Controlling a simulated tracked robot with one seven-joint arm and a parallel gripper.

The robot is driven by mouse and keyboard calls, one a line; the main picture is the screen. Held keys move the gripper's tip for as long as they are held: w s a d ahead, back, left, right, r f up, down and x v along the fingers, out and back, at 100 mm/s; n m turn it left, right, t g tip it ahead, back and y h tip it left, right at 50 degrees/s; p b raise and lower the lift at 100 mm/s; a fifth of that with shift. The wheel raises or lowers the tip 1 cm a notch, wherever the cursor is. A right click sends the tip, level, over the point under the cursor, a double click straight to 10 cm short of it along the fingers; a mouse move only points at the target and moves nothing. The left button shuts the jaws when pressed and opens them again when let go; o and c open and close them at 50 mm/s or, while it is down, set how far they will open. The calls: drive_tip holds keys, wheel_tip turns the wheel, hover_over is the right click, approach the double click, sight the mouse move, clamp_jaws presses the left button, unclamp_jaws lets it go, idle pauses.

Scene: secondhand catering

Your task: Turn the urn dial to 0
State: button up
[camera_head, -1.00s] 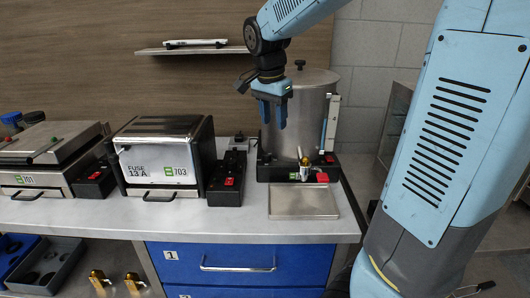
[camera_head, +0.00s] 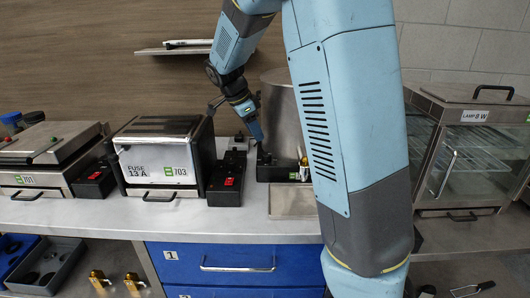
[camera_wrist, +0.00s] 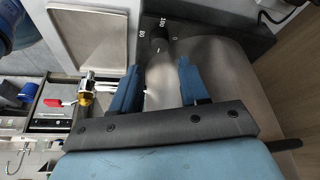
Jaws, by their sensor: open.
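The steel urn (camera_head: 280,112) stands on its black base (camera_head: 270,174) at the counter's right end, partly hidden by my arm. In the wrist view, the dark round dial (camera_wrist: 158,43) sits on the base with white marks 80, 100 and 0 around it. I cannot tell which mark it points to. My gripper (camera_wrist: 158,80) is open, its two blue fingers apart and empty, with the dial beyond and between their tips. In the head view my gripper (camera_head: 258,136) is at the urn's left side, pointing down, just above the base.
A steel drip tray (camera_head: 290,204) lies before the urn. A black switch box (camera_head: 230,180) and toaster-like unit (camera_head: 160,160) stand left. A glass cabinet (camera_head: 465,150) is right.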

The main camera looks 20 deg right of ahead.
sight(266, 154)
drive_tip(key=x, duration=0.9)
drive_tip(key=shift+f, duration=0.15)
drive_tip(key=c, duration=0.7)
drive_tip(key=shift+n, duration=0.4)
drive_tip(key=n+t, duration=0.1)
drive_tip(key=n, duration=0.1)
drive_tip(key=n+t, duration=0.1)
drive_tip(key=n, duration=0.1)
drive_tip(key=shift+s+n+y, duration=0.15)
drive_tip(key=shift+n+y, duration=0.15)
drive_tip(key=n+t+y, duration=0.1)
drive_tip(key=n, duration=0.3)
drive_tip(key=shift+d+n, duration=0.15)
drive_tip(key=shift+n, duration=0.25)
drive_tip(key=shift+n+t+y, duration=0.3)
